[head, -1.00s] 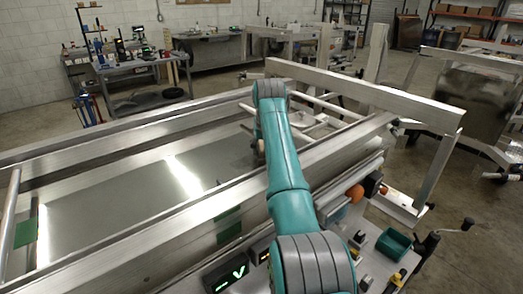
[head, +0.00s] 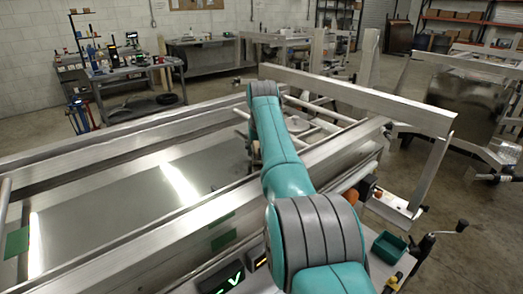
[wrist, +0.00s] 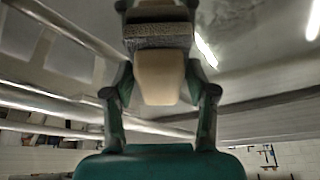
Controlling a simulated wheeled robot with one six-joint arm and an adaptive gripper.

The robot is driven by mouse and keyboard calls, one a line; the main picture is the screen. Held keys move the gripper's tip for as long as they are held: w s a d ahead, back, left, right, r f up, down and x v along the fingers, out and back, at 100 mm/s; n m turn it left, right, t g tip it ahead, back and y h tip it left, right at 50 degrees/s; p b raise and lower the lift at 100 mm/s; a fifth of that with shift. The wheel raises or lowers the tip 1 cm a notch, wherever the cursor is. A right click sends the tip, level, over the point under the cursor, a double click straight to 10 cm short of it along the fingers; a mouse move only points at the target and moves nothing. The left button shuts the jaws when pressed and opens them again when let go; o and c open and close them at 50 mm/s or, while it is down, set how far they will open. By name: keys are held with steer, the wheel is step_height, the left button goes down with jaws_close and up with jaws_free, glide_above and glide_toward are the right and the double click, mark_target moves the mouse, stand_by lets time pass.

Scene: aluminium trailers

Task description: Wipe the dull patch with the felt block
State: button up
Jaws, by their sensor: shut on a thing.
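In the wrist view my gripper (wrist: 160,82) is shut on the felt block (wrist: 160,70), which has a cream body and a grey felt face (wrist: 157,35) pointing away from the palm. The metal sheet (wrist: 245,55) lies just beyond the felt, with what looks like a dark reflection there. I cannot tell whether the felt touches it. In the head view my gripper (head: 254,150) is mostly hidden behind my arm, low over the right end of the shiny sheet (head: 115,205). I cannot make out the dull patch's outline; part of the sheet there is hidden.
Aluminium side rails (head: 190,222) run along both long sides of the sheet. A raised frame bar (head: 360,98) and cross tubes stand at the right. Green tape (head: 17,243) marks the left end. A green bin (head: 390,247) sits at front right.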

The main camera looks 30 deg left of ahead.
mark_target(250, 159)
steer(key=shift+s+a+f, duration=0.1)
steer(key=shift+s+a, duration=0.25)
steer(key=shift+s, duration=0.5)
steer(key=shift+s+a+f, duration=0.1)
steer(key=shift+s+a, duration=0.25)
steer(key=shift+s, duration=0.5)
steer(key=shift+s+a+r, duration=0.1)
steer(key=shift+s+a, duration=0.15)
steer(key=shift+s, duration=0.3)
steer(key=shift+s+a, duration=0.2)
steer(key=shift+s, duration=0.35)
steer(key=shift+s+a, duration=0.25)
steer(key=shift+s, duration=0.35)
steer(key=shift+s+a, duration=0.25)
steer(key=shift+s, duration=0.4)
steer(key=shift+s+a, duration=0.25)
steer(key=shift+s, duration=0.35)
steer(key=shift+s+a, duration=0.2)
steer(key=shift+s, duration=0.35)
steer(key=shift+s+a, duration=0.2)
steer(key=shift+s, duration=0.3)
steer(key=shift+w+a, duration=0.35)
steer(key=shift+a, duration=0.4)
steer(key=shift+w+a+r, duration=0.1)
steer(key=shift+w, duration=0.05)
